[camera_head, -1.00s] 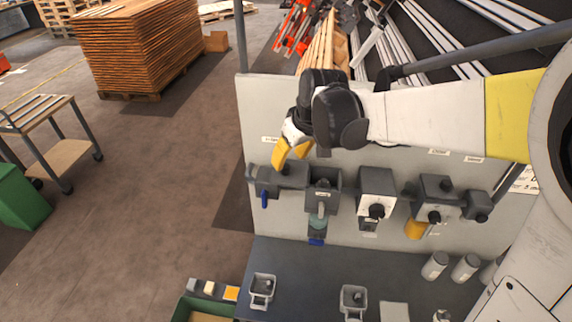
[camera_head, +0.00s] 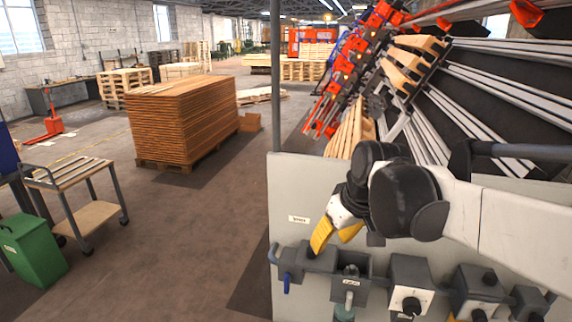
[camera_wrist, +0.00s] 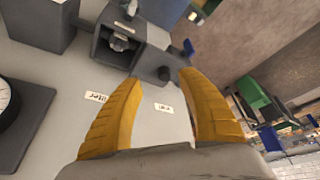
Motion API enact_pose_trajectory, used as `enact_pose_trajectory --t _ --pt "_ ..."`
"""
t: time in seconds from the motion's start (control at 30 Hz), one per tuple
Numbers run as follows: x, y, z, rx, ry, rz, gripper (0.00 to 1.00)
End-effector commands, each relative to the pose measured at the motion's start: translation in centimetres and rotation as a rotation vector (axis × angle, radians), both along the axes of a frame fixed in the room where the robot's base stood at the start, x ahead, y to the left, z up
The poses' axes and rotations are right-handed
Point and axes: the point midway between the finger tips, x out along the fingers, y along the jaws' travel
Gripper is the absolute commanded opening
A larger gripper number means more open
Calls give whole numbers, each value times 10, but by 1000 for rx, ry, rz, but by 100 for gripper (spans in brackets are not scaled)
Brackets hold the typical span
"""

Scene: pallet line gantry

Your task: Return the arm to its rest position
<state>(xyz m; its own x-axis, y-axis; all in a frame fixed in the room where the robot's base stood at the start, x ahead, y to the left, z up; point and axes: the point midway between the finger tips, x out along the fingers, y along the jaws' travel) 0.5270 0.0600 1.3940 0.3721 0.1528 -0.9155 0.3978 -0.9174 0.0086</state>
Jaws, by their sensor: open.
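My gripper (camera_head: 336,234) has yellow fingers and is in front of the light grey control panel (camera_head: 300,190), just above its row of grey boxes. In the wrist view my gripper (camera_wrist: 160,90) shows two yellow fingers spread apart with nothing between them. Beyond the fingertips is a grey box (camera_wrist: 150,45) on the panel, with a blue handle beside it. The fingers look apart from the box, though the exact gap is hard to tell. My white arm reaches in from the right of the head view.
Grey boxes with knobs, such as one (camera_head: 410,285), line the panel. A cart (camera_head: 75,195) and green bin (camera_head: 30,250) stand at left. A stack of brown boards (camera_head: 185,120) is behind. Open floor lies left of the panel.

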Motion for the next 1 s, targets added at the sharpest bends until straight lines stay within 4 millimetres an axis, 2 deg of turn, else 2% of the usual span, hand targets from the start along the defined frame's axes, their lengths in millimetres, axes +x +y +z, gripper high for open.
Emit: enact_pose_trajectory --t 0.03,0.1,0.27,0.4,0.5,0.6,0.77,1.0 --pt "-15 -5 -34 1 -10 -28 46" --pt "-35 -13 -65 2 -30 -74 46" --pt "-81 -30 -135 11 -81 -184 46" --pt "-117 -42 -201 24 -126 -275 46" --pt "-138 -50 -242 33 -156 -328 46" --pt "-153 -55 -273 42 -178 -369 46" --pt "-164 -59 -295 49 -199 -402 46" --pt "-165 -60 -293 50 -201 -409 46"
